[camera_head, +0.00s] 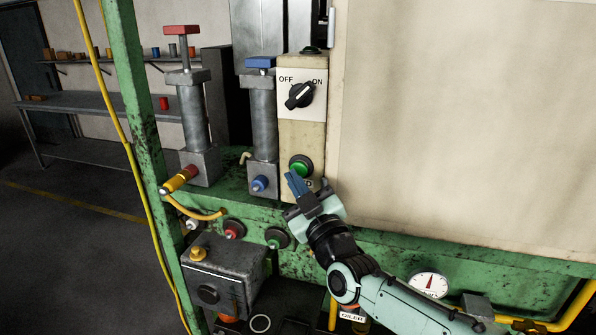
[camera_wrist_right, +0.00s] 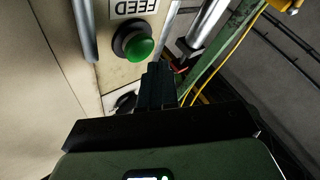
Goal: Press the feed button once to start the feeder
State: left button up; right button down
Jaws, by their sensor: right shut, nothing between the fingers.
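The green feed button (camera_head: 301,166) sits in a dark ring on the cream control panel (camera_head: 289,135), below a black OFF/ON knob (camera_head: 299,95). The right wrist view shows the same green button (camera_wrist_right: 138,47) beside an upside-down FEED label (camera_wrist_right: 134,7). My right gripper (camera_head: 293,183) is shut and empty, its tips just below and left of the button in the head view. In the right wrist view the fingertips (camera_wrist_right: 158,70) appear close to the button, with no clear contact. The gripper hides most of the label in the head view. My left gripper is out of view.
Left of the panel stand cylinders with a blue top (camera_head: 260,62) and a red top (camera_head: 181,30). Below are a red button (camera_head: 234,229), another green button (camera_head: 276,238) and a grey box (camera_head: 224,275). A large cream panel (camera_head: 450,120) fills the right.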

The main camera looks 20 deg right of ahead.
jog(key=shift+w, duration=0.15)
dwell(0.4)
jog(key=shift+w+d, duration=0.25)
jog(key=shift+w+d, duration=0.35)
jog(key=shift+w, duration=0.15)
dwell(1.0)
jog(key=shift+s, duration=0.1)
jog(key=shift+s+a+b, duration=0.6)
jog(key=shift+s+b, duration=0.05)
jog(key=shift+s, duration=0.15)
jog(key=shift+s+a+b, duration=0.2)
jog(key=shift+s+a, duration=0.5)
jog(key=shift+s, duration=0.35)
jog(key=shift+s+a+b, duration=0.2)
jog(key=shift+s+a, duration=0.5)
jog(key=shift+s, duration=0.3)
